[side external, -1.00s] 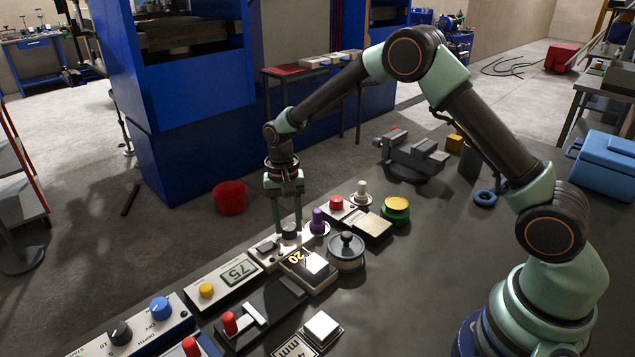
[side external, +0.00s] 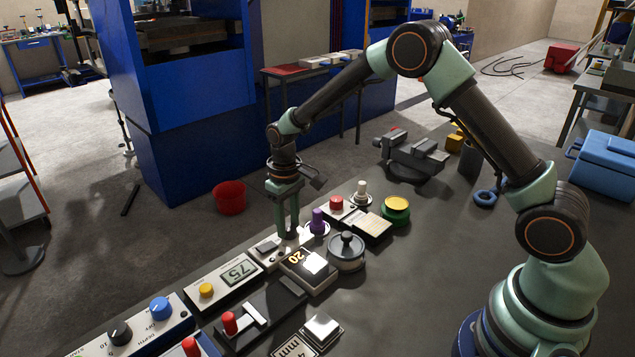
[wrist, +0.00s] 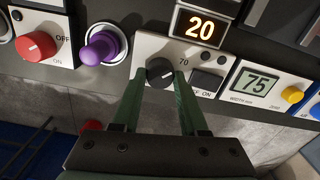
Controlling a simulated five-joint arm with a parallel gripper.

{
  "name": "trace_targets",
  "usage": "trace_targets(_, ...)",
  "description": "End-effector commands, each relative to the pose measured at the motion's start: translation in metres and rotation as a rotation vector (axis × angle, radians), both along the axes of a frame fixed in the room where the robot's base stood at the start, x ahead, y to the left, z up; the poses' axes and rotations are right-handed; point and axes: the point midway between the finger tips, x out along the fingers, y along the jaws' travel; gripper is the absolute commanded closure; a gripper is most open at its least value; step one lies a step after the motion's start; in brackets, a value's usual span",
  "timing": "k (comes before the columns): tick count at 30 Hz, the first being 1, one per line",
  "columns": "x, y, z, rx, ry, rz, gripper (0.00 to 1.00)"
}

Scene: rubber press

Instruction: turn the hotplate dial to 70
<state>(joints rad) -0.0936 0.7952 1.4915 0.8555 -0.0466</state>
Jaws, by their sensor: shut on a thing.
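The hotplate dial is a dark round knob (wrist: 160,72) on a light panel (wrist: 210,62), with "70" printed to its upper right in the wrist view. A small pale mark on the knob seems to point right, roughly toward the 70; its exact alignment is hard to tell. My gripper (wrist: 158,88) is shut on the dial, with one green finger on each side. In the side view my gripper (side external: 289,234) reaches straight down and its fingers mostly hide the dial. A display (wrist: 200,28) above the panel reads 20.
A purple knob (side external: 318,221) stands close beside the dial. A display reading 75 (side external: 239,270) and a yellow button (side external: 206,290) lie on the other side. A round lidded pot (side external: 346,252) sits nearby. A red bucket (side external: 229,197) stands on the floor.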

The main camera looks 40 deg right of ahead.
Motion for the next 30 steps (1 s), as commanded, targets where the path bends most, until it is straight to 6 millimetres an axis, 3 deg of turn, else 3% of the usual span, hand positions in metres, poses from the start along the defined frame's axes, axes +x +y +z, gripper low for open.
trace_targets(20, 0.0029, 0.0050, 0.0012, 0.001, -0.017, 0.080, 1.00)
trace_targets(21, 0.0030, 0.0050, 0.0013, 0.002, -0.018, 0.080, 0.54)
trace_targets(23, 0.0028, 0.0050, 0.0012, 0.001, -0.017, 0.080, 0.31)
trace_targets(30, 0.0015, 0.0031, 0.0006, 0.001, -0.011, 0.075, 0.27)
